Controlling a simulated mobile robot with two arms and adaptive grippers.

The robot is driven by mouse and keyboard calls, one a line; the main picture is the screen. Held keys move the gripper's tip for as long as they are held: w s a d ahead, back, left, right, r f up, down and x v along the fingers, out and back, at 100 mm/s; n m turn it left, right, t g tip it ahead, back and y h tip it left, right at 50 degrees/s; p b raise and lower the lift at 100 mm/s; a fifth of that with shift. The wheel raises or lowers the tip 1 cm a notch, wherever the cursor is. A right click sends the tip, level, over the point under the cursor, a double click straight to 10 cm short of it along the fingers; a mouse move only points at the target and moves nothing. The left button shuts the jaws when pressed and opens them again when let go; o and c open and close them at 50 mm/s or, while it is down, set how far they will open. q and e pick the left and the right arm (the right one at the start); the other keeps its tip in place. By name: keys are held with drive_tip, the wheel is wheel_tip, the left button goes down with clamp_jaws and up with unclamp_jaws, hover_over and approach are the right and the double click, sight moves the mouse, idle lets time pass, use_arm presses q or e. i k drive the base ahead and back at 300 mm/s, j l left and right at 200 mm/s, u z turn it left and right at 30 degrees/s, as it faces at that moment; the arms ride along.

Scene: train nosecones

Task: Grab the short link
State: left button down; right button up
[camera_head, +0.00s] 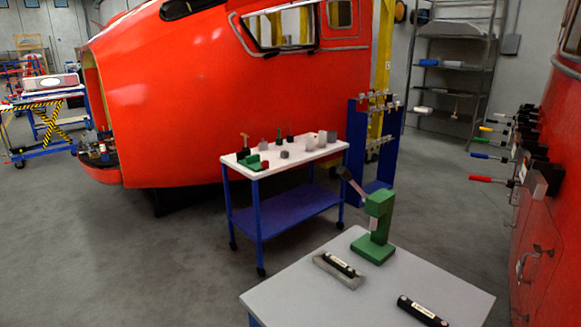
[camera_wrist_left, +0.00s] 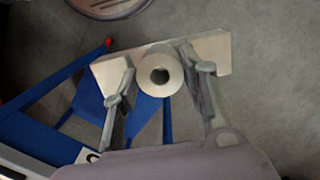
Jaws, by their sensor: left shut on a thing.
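In the left wrist view, my left gripper (camera_wrist_left: 160,62) is shut on a pale grey round part (camera_wrist_left: 174,82) with a dark hole in its end. One finger lies on each side of it. A pale flat bar (camera_wrist_left: 216,52) shows behind the round part; I cannot tell whether the two are joined. I cannot tell for certain whether the held part is the short link. Neither gripper shows in the head view.
A blue cart with a white top (camera_head: 262,172) carries several small grey and green parts. A grey table (camera_head: 300,293) in front bears a green stand (camera_head: 376,228) and two black-handled tools. A blue rack (camera_head: 364,140), red train nose (camera_head: 200,100) and grey shelves (camera_head: 450,66) stand behind.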

sight(334, 261)
drive_tip(key=i+j+u, duration=0.5)
drive_tip(key=j, duration=0.35)
drive_tip(key=i+j+u, duration=0.5)
drive_tip(key=i+j, duration=0.15)
drive_tip(key=i, duration=0.15)
drive_tip(key=i+j+z, duration=0.15)
drive_tip(key=i, duration=0.35)
drive_tip(key=i+j+z, duration=0.2)
drive_tip(key=i, duration=0.25)
drive_tip(key=i+j+z, duration=0.15)
drive_tip(key=i, duration=0.35)
drive_tip(key=i+l+z, duration=0.2)
drive_tip(key=z, duration=0.2)
drive_tip(key=i+l+z, duration=0.1)
drive_tip(key=i+z, duration=0.55)
drive_tip(key=z, duration=0.15)
drive_tip(key=i+z, duration=0.35)
